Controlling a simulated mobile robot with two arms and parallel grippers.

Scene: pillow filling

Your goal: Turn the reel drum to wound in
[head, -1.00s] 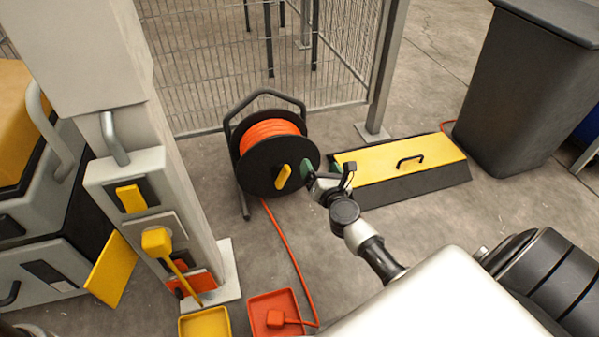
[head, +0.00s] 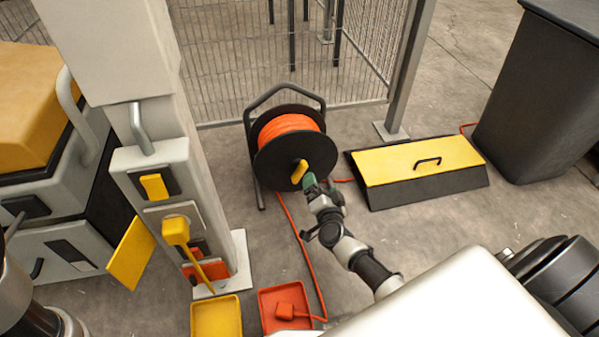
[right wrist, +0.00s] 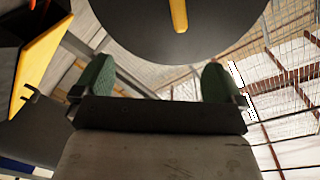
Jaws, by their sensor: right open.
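The cable reel stands on the floor with a black drum face (head: 278,168), orange cable (head: 285,127) wound on it and a black tube frame. A yellow handle (head: 299,172) sits on the drum face, tilted. My right gripper (head: 310,181) is at the lower right of this handle in the head view. In the right wrist view its green-padded jaws (right wrist: 158,80) are wide apart with nothing between them. The drum face (right wrist: 185,35) and yellow handle (right wrist: 179,14) lie ahead of the jaws, apart from them. My left gripper is not in view; part of my left arm shows at lower left.
A grey post (head: 165,120) with a socket panel and yellow plug (head: 176,231) stands left of the reel. Yellow (head: 217,318) and orange (head: 270,301) trays lie in front. A yellow-topped ramp box (head: 415,161) is at right. Wire fence (head: 240,60) stands behind.

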